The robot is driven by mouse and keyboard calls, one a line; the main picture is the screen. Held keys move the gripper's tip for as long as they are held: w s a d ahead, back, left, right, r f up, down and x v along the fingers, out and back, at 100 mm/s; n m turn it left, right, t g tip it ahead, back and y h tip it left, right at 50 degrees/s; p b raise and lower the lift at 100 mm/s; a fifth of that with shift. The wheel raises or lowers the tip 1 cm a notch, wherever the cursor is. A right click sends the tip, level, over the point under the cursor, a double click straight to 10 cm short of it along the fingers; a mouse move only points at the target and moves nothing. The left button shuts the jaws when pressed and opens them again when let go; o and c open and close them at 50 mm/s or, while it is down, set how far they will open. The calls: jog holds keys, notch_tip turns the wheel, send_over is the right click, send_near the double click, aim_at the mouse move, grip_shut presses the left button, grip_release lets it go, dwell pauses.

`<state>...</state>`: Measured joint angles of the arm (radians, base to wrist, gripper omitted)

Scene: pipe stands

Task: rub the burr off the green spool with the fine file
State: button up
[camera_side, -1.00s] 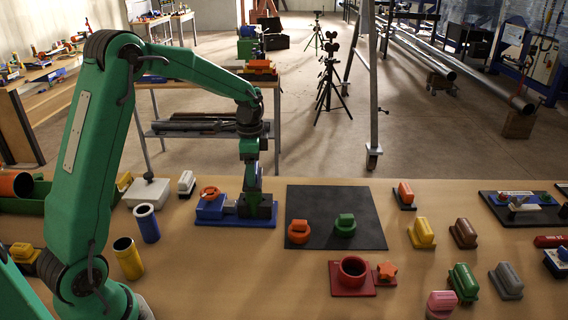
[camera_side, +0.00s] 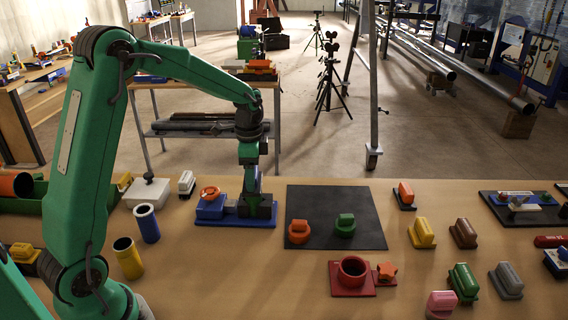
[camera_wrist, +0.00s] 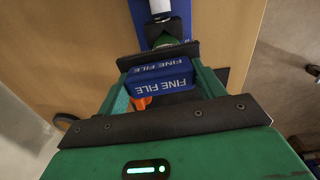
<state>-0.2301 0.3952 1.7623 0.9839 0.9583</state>
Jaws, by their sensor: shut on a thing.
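My gripper (camera_side: 254,198) is low over the blue vise base (camera_side: 236,222) at the left of the black mat. In the wrist view it is shut on the blue fine file (camera_wrist: 160,74), whose label "FINE FILE" reads upside down. A green part (camera_wrist: 163,42), likely the green spool, shows just past the far jaw, by the dark vise jaw; most of it is hidden. I cannot tell whether the file touches it, and the burr is not visible. An orange bit (camera_wrist: 141,102) shows beside the file.
The black mat (camera_side: 368,205) carries an orange piece (camera_side: 299,231) and a green piece (camera_side: 345,224). A blue tube (camera_side: 147,224) and a yellow tube (camera_side: 128,258) stand to the left. A red ring stand (camera_side: 352,272) is in front. Several coloured blocks stand at the right.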

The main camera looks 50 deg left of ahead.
jog(key=shift+w+a, duration=0.1)
jog(key=shift+w+a+f, duration=0.1)
jog(key=shift+w+a, duration=0.6)
jog(key=shift+a, duration=0.1)
jog(key=shift+s+d, duration=0.85)
jog(key=shift+d, duration=0.05)
jog(key=shift+w+a, duration=0.8)
jog(key=shift+a, duration=0.1)
jog(key=shift+s+d, duration=0.1)
jog(key=shift+d, duration=0.05)
